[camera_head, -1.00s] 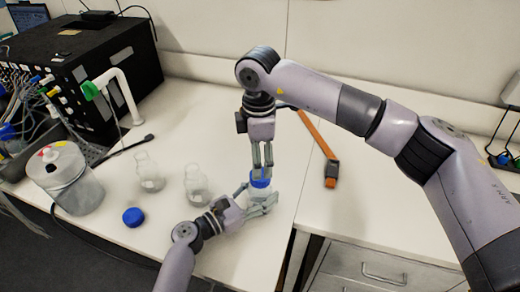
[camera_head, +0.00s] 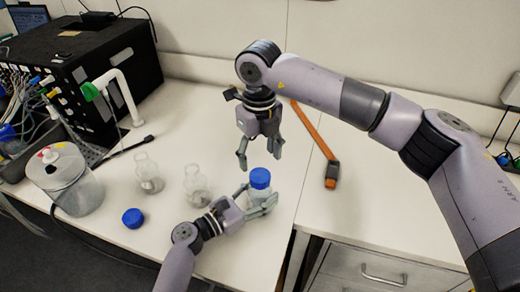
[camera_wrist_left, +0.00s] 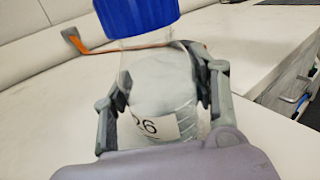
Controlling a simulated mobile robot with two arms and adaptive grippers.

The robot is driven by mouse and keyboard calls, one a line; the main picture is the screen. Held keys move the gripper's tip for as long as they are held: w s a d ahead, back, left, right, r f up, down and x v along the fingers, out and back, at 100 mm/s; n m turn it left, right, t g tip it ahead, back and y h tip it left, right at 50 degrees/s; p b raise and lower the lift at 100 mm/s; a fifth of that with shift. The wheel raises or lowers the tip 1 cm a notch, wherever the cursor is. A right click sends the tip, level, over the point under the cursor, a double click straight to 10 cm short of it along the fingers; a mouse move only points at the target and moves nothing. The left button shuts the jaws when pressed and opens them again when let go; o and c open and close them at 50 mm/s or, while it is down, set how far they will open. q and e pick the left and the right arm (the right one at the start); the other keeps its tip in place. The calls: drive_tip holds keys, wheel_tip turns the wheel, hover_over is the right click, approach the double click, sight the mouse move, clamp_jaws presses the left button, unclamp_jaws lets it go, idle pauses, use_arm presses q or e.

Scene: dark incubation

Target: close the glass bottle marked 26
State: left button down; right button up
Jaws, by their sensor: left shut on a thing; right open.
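The glass bottle marked 26 (camera_wrist_left: 155,85) stands upright on the bench, and its label shows in the left wrist view. A blue cap (camera_head: 260,178) sits on its neck; it also shows at the top of the left wrist view (camera_wrist_left: 138,15). I cannot tell how tight the cap is. My left gripper (camera_head: 262,203) is shut on the bottle's body, with a finger on each side. My right gripper (camera_head: 258,162) is open and empty, just above and behind the cap, apart from it.
Two open clear bottles stand to the left, one nearer (camera_head: 196,188) and one farther (camera_head: 149,178). A loose blue cap (camera_head: 132,217) lies in front of them. A lidded container (camera_head: 72,182) stands farther left. An orange-handled tool (camera_head: 316,140) lies to the right.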

sight(260, 175)
drive_tip(key=n, duration=0.6)
drive_tip(key=shift+r, duration=0.15)
drive_tip(key=n, duration=0.5)
drive_tip(key=shift+r+n, duration=0.15)
drive_tip(key=shift+n, duration=0.25)
drive_tip(key=n, duration=0.5)
drive_tip(key=shift+r, duration=0.15)
drive_tip(key=n, duration=0.4)
drive_tip(key=shift+d+r, duration=0.1)
drive_tip(key=shift+f, duration=4)
